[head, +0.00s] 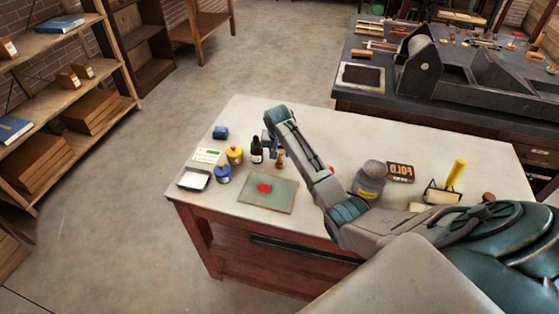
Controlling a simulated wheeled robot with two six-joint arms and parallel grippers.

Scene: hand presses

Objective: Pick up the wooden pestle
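A small brown upright piece that looks like the wooden pestle (280,158) stands on the pale worktable (330,130), just behind the glass slab. My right arm reaches in from the right across the table. Its gripper (270,146) points down right beside the pestle's top, on its left. The fingers are small and partly hidden by the wrist, so I cannot tell whether they are open or touch the pestle. My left gripper is not in view.
A dark dropper bottle (257,151) stands close left of the gripper. Yellow (235,156) and blue (223,174) jars are farther left. The slab (281,197) with red ink lies in front. A grey jar (370,178) stands right of my forearm. The table's back middle is clear.

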